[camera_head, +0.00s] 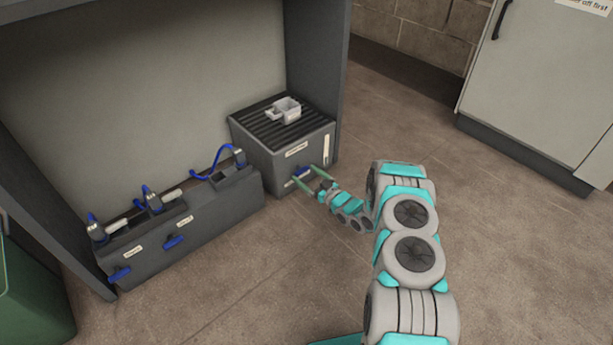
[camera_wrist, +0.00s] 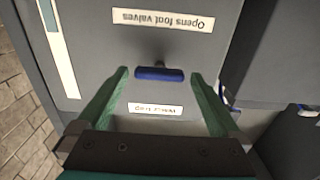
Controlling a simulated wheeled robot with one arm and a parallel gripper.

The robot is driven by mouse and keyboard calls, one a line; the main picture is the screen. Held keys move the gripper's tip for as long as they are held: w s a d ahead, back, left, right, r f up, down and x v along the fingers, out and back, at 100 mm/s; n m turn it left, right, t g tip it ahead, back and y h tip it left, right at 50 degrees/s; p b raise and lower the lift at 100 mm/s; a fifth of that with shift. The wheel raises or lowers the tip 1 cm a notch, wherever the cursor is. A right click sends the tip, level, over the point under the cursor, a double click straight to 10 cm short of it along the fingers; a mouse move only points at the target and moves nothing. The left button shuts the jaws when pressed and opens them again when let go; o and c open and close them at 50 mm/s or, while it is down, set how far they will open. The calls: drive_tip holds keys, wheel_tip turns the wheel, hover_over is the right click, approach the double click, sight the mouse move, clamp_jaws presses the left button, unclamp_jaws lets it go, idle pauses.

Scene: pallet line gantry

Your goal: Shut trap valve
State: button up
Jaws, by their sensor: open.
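A blue valve handle (camera_head: 302,170) sits on the front of the grey box (camera_head: 262,155) with a slatted top. In the wrist view the blue handle (camera_wrist: 160,74) lies crosswise on a short dark stem. My gripper (camera_head: 312,174) is open, its green fingers on either side of the handle with gaps; in the wrist view my gripper (camera_wrist: 160,80) frames it. A small label (camera_wrist: 155,109) beside the handle is too blurred to read. Another label (camera_wrist: 163,19) reads "Opens foot valves", upside down. I cannot tell which handle is the trap valve.
A long grey unit (camera_head: 200,222) to the left carries two more blue handles (camera_head: 119,274) (camera_head: 173,241) and blue hoses. A small pale container (camera_head: 284,108) sits on the slatted top. A grey cabinet (camera_head: 545,80) stands at right. The floor (camera_head: 480,210) between is clear.

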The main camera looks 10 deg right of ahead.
drive_tip(key=shift+w+a, duration=0.1)
drive_tip(key=shift+w, duration=0.2)
drive_tip(key=c, duration=1.2)
